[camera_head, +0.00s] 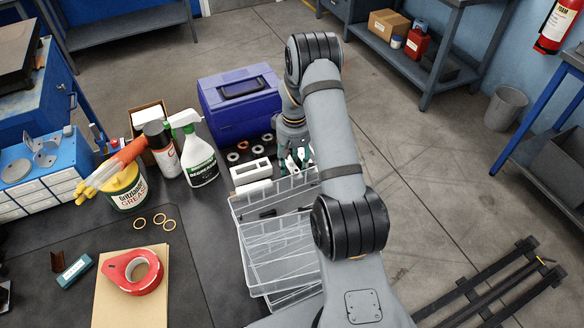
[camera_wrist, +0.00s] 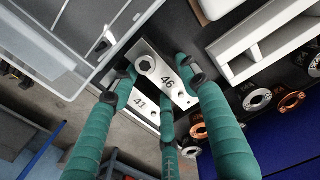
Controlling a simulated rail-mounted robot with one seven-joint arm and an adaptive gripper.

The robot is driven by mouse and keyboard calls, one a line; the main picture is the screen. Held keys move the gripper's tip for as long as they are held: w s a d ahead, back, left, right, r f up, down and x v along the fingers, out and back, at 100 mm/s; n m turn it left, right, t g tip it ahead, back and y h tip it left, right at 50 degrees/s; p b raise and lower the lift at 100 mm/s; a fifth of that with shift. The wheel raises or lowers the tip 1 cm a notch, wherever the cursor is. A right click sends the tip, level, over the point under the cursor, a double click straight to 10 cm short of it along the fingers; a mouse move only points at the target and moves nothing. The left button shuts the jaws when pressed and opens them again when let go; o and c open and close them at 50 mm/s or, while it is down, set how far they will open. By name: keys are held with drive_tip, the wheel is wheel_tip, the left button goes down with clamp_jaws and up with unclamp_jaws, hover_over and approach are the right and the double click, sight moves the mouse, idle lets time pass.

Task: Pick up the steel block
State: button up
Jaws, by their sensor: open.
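In the wrist view, a bright steel block (camera_wrist: 165,74) marked 46, with a round socket at one end, lies between the fingertips of my gripper (camera_wrist: 155,86). A second pale metal piece (camera_wrist: 143,103) marked 41 lies right beside it, partly hidden by a finger. My gripper has teal fingers and is open around the block marked 46. Whether the fingers touch it I cannot tell. In the head view my gripper (camera_head: 294,160) points down at the bench behind the clear trays, and my arm covers part of this area. The pictures do not settle which piece the task names.
A clear compartment tray (camera_head: 275,246) stands close in front of my gripper. A white slotted block (camera_head: 251,172) and several rings (camera_head: 243,145) lie to its left. A blue toolbox (camera_head: 240,104) stands behind, with a spray bottle (camera_head: 200,155) farther left.

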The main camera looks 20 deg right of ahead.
drive_tip(key=c, duration=0.3)
drive_tip(key=c, duration=0.8)
clamp_jaws()
